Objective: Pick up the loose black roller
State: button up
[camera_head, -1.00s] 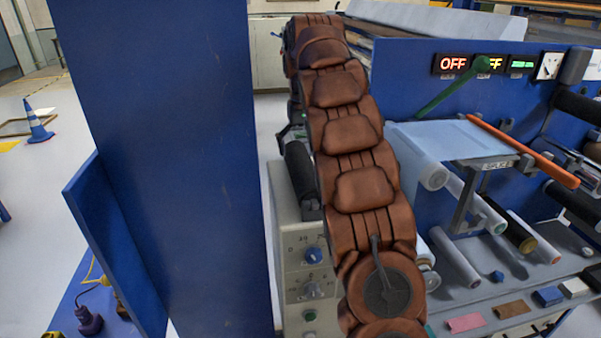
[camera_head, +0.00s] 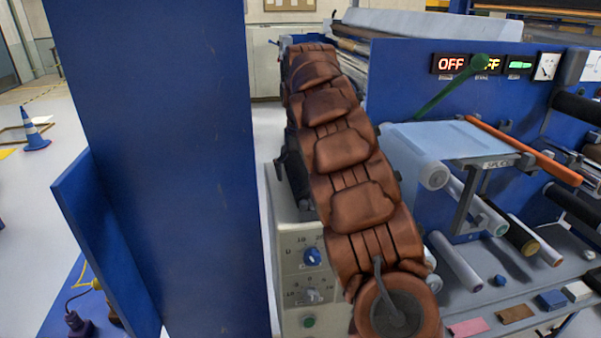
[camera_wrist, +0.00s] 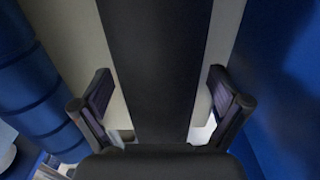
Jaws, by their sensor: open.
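In the wrist view, a wide black roller (camera_wrist: 155,65) runs from the top edge down the middle of the picture. My gripper (camera_wrist: 160,92) is open, with one dark finger on each side of the roller. Pale gaps show between the roller and both fingers, so neither seems to touch it. The lower end of the roller meets a dark shape at the bottom edge, and I cannot tell them apart there. In the head view, my brown arm covers most of that area. A dark shape beside it, above the grey control cabinet (camera_head: 290,238), is partly hidden.
A tall blue panel (camera_head: 160,150) stands close on the left of my arm. On the right is a blue machine with a splice table (camera_head: 450,140), an orange bar (camera_head: 525,150), a green lever (camera_head: 450,88) and several rollers. A blue cone (camera_head: 35,130) stands on the open floor.

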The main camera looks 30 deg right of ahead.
jog(key=shift+f, duration=0.15)
jog(key=shift+c, duration=0.2)
jog(key=c, duration=1.6)
jog(key=shift+c, duration=0.8)
